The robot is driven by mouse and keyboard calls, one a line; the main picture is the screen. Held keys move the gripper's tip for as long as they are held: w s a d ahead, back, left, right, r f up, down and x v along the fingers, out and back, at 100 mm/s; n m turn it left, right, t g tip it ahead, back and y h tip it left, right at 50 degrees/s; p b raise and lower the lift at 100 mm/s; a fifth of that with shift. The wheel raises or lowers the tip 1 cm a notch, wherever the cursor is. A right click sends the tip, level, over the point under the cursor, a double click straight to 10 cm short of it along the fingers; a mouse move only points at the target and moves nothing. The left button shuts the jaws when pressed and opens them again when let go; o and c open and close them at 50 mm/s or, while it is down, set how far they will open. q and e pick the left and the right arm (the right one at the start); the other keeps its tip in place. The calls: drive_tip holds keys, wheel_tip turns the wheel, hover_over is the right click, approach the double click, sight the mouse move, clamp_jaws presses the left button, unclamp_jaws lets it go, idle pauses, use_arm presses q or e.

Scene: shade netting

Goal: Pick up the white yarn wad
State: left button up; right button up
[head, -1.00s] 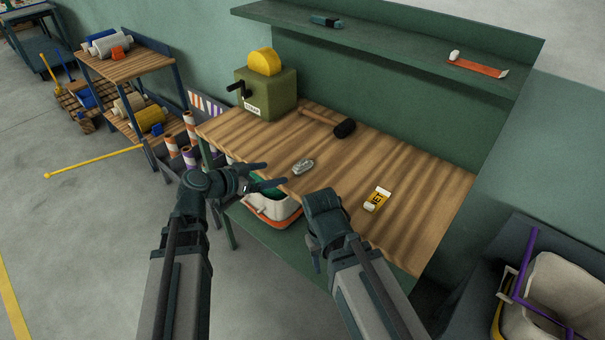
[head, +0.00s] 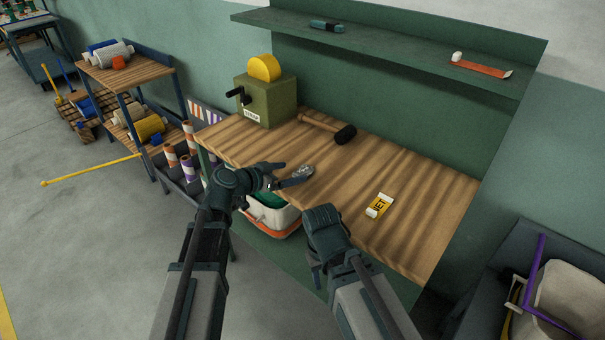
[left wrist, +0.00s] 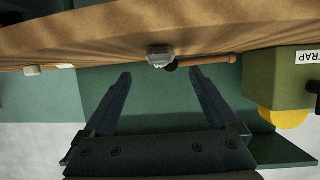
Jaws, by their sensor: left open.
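The white yarn wad (head: 303,171) looks like a small greyish-white lump on the wooden bench top, near its front edge. In the left wrist view the wad (left wrist: 160,56) shows beyond the fingertips, between their lines. My left gripper (head: 294,173) is open at the bench's front edge, its fingers reaching toward the wad. The left wrist view shows nothing between the spread fingers (left wrist: 158,75). In the head view a finger partly overlaps the wad's near side; I cannot tell whether they touch. My right gripper (head: 318,270) hangs in front of the bench, its fingers mostly hidden.
A mallet (head: 329,127) lies behind the wad. A green box with a crank (head: 268,100) stands at the bench's back left. A yellow-and-white packet (head: 379,206) lies to the right. A tub (head: 275,218) sits under the bench. Bench space around the wad is clear.

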sight(297, 172)
use_arm(q)
drive_tip(key=b+x, duration=0.1)
drive_tip(key=x, duration=0.1)
drive_tip(key=b+x, duration=0.1)
drive_tip(key=x, duration=0.2)
drive_tip(key=shift+a+f, duration=0.25)
drive_tip(key=shift+f, duration=0.1)
drive_tip(key=shift+w+d+b, duration=0.1)
drive_tip(key=shift+d+b, duration=0.05)
drive_tip(key=shift+b, duration=0.15)
drive_tip(key=c, duration=1.4)
